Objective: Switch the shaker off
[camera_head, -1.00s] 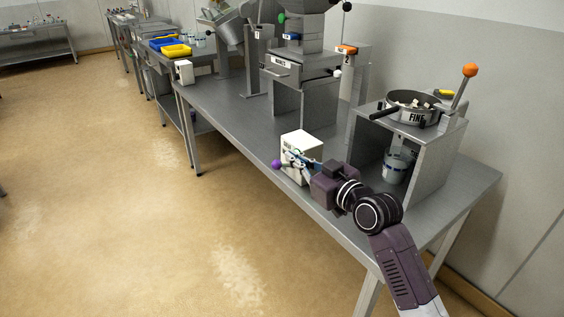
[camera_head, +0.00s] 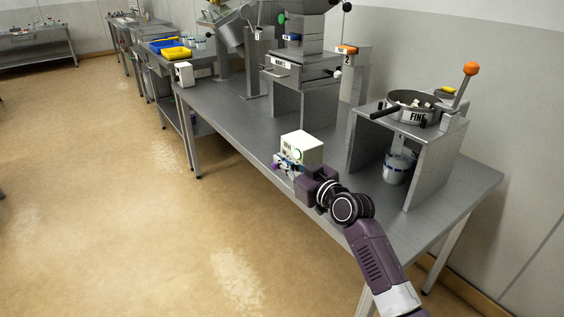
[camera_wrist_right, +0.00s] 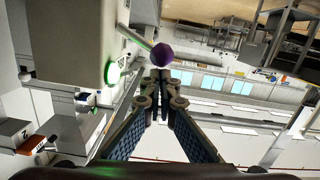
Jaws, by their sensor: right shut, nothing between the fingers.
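A white box (camera_head: 302,147) with a small, unreadable label stands at the front edge of the long table. A lever with a purple knob (camera_head: 274,166) sticks out from its front side. My left gripper is not in view.
A round sieve pan labelled FINE (camera_head: 418,116) sits on a grey stand beside an orange-knobbed lever (camera_head: 470,69). A pail (camera_head: 397,168) is under it. A grey machine (camera_head: 300,70) stands behind the box. The floor left of the table (camera_head: 220,120) is clear.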

